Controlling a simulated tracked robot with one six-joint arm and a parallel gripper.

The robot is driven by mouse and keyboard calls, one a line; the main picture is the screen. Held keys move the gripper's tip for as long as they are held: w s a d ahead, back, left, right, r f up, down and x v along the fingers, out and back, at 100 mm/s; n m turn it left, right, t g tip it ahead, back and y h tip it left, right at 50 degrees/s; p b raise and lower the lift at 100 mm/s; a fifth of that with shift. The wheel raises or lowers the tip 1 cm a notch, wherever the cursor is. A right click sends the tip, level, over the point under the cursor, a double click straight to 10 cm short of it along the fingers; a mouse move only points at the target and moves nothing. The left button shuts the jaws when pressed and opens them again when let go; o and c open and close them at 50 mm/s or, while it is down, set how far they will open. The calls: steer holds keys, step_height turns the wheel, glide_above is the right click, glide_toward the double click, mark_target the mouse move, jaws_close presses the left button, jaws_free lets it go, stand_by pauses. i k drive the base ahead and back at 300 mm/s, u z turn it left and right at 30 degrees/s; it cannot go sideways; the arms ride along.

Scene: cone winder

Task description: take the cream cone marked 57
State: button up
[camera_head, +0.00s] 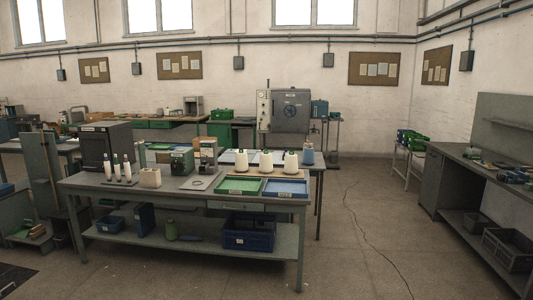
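Three cream cones stand upright in a row on the workbench (190,193): a left one (241,163), a middle one (266,162) and a right one (291,162). They stand behind the green tray and the blue tray. Any numbers on them are too small to read, so I cannot tell which is marked 57. My gripper is not in view.
A green tray (239,185) and a blue tray (286,188) lie on the bench's right end. A blue cone (308,154) stands right of the cream ones. Slim bobbins (116,167) stand at left. Open floor (350,235) lies right of the bench, with a cable (366,237) across it.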

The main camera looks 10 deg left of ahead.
mark_target(241, 159)
steer(key=u, duration=0.1)
steer(key=i, duration=1.45)
steer(key=u, duration=0.25)
steer(key=i, duration=1.45)
steer(key=u, duration=0.1)
